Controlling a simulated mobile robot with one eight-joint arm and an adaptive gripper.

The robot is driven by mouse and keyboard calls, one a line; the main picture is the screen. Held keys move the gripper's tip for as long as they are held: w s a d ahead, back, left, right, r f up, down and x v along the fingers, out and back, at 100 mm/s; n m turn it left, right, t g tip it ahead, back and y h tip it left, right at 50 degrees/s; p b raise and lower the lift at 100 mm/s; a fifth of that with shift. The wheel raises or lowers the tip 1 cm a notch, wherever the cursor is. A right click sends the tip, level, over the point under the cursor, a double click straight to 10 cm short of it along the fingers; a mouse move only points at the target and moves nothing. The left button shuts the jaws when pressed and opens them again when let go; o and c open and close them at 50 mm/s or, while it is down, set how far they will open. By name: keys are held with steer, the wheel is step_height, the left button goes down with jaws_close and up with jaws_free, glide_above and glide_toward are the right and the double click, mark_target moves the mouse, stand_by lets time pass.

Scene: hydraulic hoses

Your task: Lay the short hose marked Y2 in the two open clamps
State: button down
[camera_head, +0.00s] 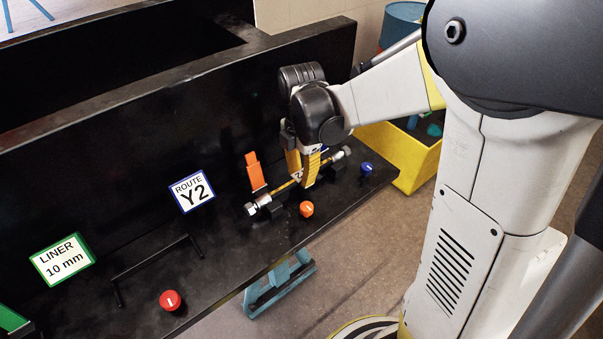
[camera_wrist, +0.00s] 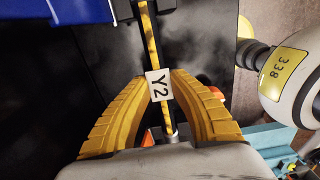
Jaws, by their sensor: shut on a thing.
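The short hose (camera_head: 285,189) is yellow and black with metal end fittings. Its white tag reads Y2 in the wrist view (camera_wrist: 159,84). My gripper (camera_head: 303,178) is shut on the hose near its middle, with yellow fingers on both sides of the tag. The hose lies along the line of the two clamps, at about their height. The left clamp has a raised orange lever (camera_head: 254,171). The right clamp is partly hidden behind my gripper; a bit of blue (camera_head: 325,149) shows there. I cannot tell whether the hose touches the bottom of either clamp.
On the black bench stand an orange knob (camera_head: 306,209), a blue knob (camera_head: 366,168) and a red knob (camera_head: 170,300). A black handle (camera_head: 155,262) and a ROUTE Y2 sign (camera_head: 192,192) are to the left. A yellow bin (camera_head: 404,158) stands beyond the bench's right end.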

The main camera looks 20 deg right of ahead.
mark_target(302, 174)
steer(key=shift+f+b, duration=0.3)
steer(key=shift+f, duration=0.15)
steer(key=c, duration=1.2)
jaws_free()
step_height(302, 174, up, 12)
